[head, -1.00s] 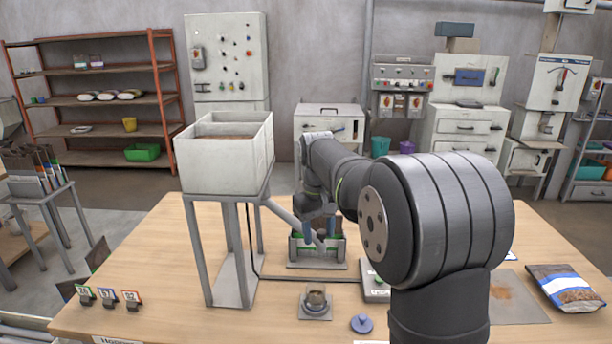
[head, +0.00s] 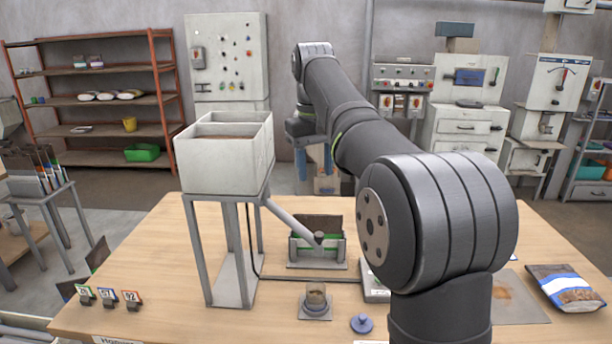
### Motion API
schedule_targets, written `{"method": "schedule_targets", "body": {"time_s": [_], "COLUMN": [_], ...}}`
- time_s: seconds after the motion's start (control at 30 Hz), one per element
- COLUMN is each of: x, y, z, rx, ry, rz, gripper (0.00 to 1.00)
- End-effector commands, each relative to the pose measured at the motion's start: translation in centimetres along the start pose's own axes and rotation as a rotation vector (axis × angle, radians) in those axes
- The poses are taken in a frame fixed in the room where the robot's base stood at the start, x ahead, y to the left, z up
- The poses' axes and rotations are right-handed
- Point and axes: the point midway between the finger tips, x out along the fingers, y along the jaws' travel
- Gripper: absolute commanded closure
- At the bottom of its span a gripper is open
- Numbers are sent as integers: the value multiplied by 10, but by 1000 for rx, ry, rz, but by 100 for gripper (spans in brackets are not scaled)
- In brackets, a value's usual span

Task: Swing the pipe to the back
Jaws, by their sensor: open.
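The grey pipe (head: 289,220) slopes down to the right from the white hopper (head: 225,165) on its grey stand. Its lower end, with a dark knob (head: 319,238), is in front of the grey bag holder (head: 316,265), over the green-edged thing in it. From this view I cannot tell whether the pipe end is over the holder's opening. My gripper (head: 314,172) is raised above and behind the holder. Its two blue fingers are apart, with nothing between them, and it is clear of the pipe.
A small round cup on a base (head: 316,302) and a blue lidded knob (head: 361,323) stand at the table front. Numbered tags (head: 107,296) are at the front left. A filled bag (head: 565,288) lies at the right.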

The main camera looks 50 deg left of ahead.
Motion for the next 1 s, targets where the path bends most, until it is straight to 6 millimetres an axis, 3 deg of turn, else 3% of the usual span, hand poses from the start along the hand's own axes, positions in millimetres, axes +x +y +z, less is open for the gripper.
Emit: {"method": "schedule_targets", "body": {"time_s": [1.0], "x": [3], "y": [-35], "z": [30], "rx": [112], "ry": [461], "rz": [23], "gripper": [55]}}
